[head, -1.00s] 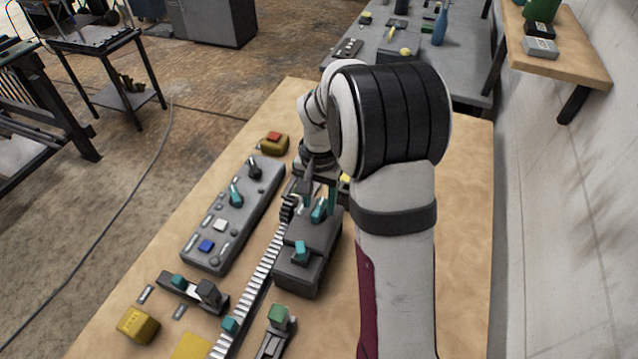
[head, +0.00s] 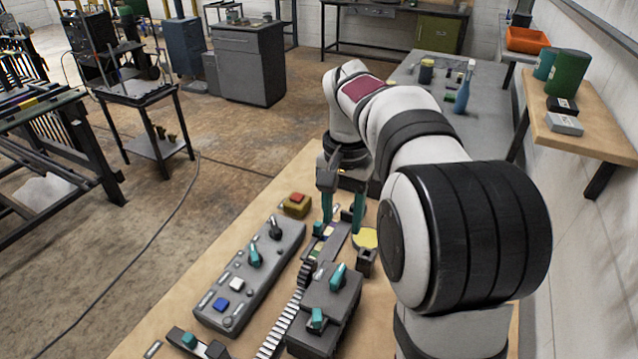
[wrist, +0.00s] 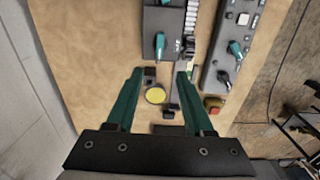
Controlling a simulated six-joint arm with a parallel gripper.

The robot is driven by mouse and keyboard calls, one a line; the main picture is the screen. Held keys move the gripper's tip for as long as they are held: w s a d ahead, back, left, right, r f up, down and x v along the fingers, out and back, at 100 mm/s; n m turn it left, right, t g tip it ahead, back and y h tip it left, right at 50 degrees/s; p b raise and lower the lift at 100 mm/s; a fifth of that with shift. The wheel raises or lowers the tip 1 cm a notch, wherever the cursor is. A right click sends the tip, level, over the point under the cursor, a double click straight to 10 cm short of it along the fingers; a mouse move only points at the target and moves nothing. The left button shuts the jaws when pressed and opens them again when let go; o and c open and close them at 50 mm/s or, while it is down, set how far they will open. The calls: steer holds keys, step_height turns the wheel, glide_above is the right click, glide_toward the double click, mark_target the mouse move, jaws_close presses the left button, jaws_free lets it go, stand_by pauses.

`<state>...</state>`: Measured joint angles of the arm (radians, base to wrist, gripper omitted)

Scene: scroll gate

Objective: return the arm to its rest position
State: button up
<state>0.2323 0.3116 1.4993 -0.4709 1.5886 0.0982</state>
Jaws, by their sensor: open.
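My gripper (head: 342,212) hangs above the far end of the wooden table, its two teal fingers apart with nothing between them. It also shows in the wrist view (wrist: 158,72), open and pointing down over the table top. I cannot tell the exact height of the fingers above these parts.
A grey control panel (head: 236,290) with switches and buttons lies left of a toothed rack (head: 284,322) and a dark block with teal handles (head: 326,300). A red-topped yellow button box (head: 296,204) sits near the table's left edge. A wall shelf (head: 590,125) stands at right.

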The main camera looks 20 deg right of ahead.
steer(key=s+a+f+n, duration=0.1)
steer(key=s+a, duration=0.3)
steer(key=s, duration=0.4)
steer(key=s+a+f+n+y, duration=0.1)
steer(key=s+a, duration=0.3)
steer(key=s, duration=0.5)
steer(key=s+a+f+n, duration=0.1)
steer(key=s+a+f, duration=0.2)
steer(key=s, duration=0.6)
steer(key=shift+a+f+n+y, duration=0.3)
steer(key=shift+a+y, duration=0.1)
steer(key=shift+a, duration=0.45)
